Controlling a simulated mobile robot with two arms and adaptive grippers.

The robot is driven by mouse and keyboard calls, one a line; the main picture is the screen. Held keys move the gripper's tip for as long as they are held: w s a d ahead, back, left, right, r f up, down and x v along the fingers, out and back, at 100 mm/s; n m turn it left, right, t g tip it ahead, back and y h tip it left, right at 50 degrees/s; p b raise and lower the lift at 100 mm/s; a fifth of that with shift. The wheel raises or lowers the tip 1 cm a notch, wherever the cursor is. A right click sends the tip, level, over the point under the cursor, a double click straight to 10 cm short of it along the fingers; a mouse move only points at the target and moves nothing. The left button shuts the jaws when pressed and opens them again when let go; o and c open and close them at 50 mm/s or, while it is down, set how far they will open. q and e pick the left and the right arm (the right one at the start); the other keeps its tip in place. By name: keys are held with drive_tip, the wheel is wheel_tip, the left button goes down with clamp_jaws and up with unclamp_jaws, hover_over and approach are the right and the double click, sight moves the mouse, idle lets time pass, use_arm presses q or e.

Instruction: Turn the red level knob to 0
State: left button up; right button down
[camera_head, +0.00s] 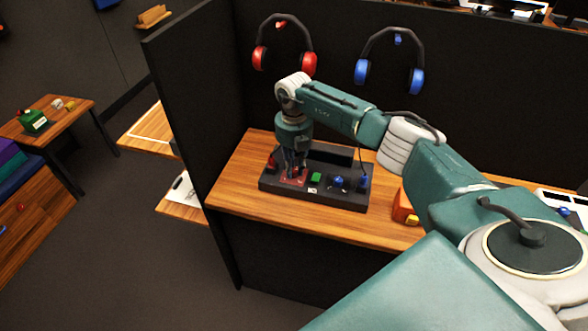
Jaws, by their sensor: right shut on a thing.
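A black control panel (318,194) lies on the wooden desk. My right gripper (295,172) points down over the red section at the panel's left part. It is shut on what appears to be the red level knob, which is mostly hidden between the fingers. The knob's pointer and the scale marks are too small to read. A red part (272,161) shows just left of the gripper. My left gripper is not in view.
A green button (316,178) and blue controls (338,182) sit right of the gripper on the panel. Red headphones (310,63) and blue headphones (417,80) hang on the dark partition behind. An orange object (403,208) stands right of the panel.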

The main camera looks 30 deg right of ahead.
drive_tip(key=n+b, duration=0.2)
drive_tip(key=n, duration=0.2)
drive_tip(key=shift+f+n, duration=0.1)
drive_tip(key=shift+n, duration=0.2)
drive_tip(key=n+b, duration=0.2)
drive_tip(key=n, duration=0.2)
drive_tip(key=shift+n+b, duration=0.3)
drive_tip(key=shift+b, duration=0.1)
drive_tip(key=n+b, duration=0.2)
drive_tip(key=n, duration=0.2)
drive_tip(key=shift+n, duration=0.3)
drive_tip(key=n+b, duration=0.1)
drive_tip(key=n, duration=0.4)
drive_tip(key=shift+b, duration=0.3)
drive_tip(key=n+b, duration=0.1)
drive_tip(key=n, duration=0.4)
drive_tip(key=n+b, duration=0.1)
drive_tip(key=n, duration=0.9)
drive_tip(key=shift+n+b, duration=0.3)
drive_tip(key=shift+n, duration=0.1)
drive_tip(key=shift+r+n, duration=0.2)
drive_tip(key=shift+n, duration=2.4)
drive_tip(key=shift+w, duration=0.1)
